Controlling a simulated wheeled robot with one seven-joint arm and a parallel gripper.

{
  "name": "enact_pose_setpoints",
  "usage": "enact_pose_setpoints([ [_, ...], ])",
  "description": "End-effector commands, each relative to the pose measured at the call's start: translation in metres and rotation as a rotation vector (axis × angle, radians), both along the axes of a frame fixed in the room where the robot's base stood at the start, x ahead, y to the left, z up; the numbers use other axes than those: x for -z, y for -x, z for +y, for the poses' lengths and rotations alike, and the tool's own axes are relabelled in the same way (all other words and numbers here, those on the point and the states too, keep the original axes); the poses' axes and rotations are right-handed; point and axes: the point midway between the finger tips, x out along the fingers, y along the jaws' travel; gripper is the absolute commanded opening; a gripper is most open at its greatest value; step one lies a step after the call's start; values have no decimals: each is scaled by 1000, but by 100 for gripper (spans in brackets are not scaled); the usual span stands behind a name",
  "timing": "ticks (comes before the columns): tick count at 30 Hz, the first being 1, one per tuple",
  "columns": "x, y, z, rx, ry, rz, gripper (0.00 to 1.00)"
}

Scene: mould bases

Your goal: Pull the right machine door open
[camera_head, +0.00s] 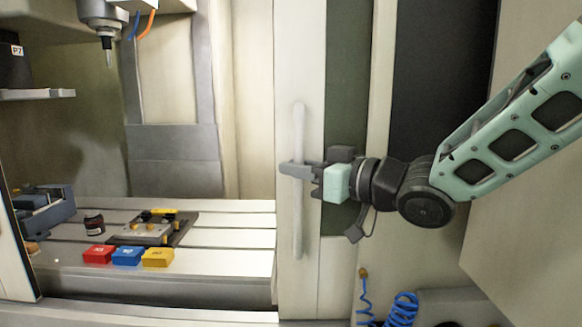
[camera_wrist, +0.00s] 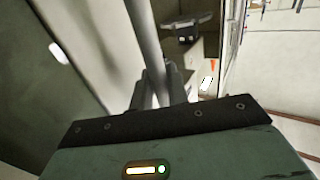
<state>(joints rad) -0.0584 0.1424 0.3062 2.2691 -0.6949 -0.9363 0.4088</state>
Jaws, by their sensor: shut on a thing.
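The right machine door (camera_head: 338,85) is a pale panel with a dark green window strip. Its handle (camera_head: 298,125) is a long upright grey bar near the door's left edge. My gripper (camera_head: 298,170) reaches in from the right and is shut around the middle of the bar. In the wrist view the handle (camera_wrist: 143,40) runs down between the fingers of my gripper (camera_wrist: 158,92). The machine's inside is exposed to the left of the door's edge. The gripped stretch of the bar is partly hidden by the fingers.
On the slotted machine bed (camera_head: 235,238) lie a red block (camera_head: 98,255), a blue block (camera_head: 128,256), a yellow block (camera_head: 158,257) and a fixture plate (camera_head: 150,231). A spindle (camera_head: 107,40) hangs above. Blue coiled hose (camera_head: 402,308) hangs below my arm at right.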

Motion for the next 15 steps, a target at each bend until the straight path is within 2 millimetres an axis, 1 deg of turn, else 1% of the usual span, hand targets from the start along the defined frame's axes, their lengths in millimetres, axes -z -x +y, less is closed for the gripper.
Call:
enact_pose_setpoints([
  [7,0,-1,-1,2,-1,-1,0],
  [8,0,-1,-1,2,-1,-1,19],
  [9,0,-1,-1,2,0,-1,30],
  [10,0,-1,-1,2,0,-1,35],
  [15,0,0,0,1,-1,-2,35],
])
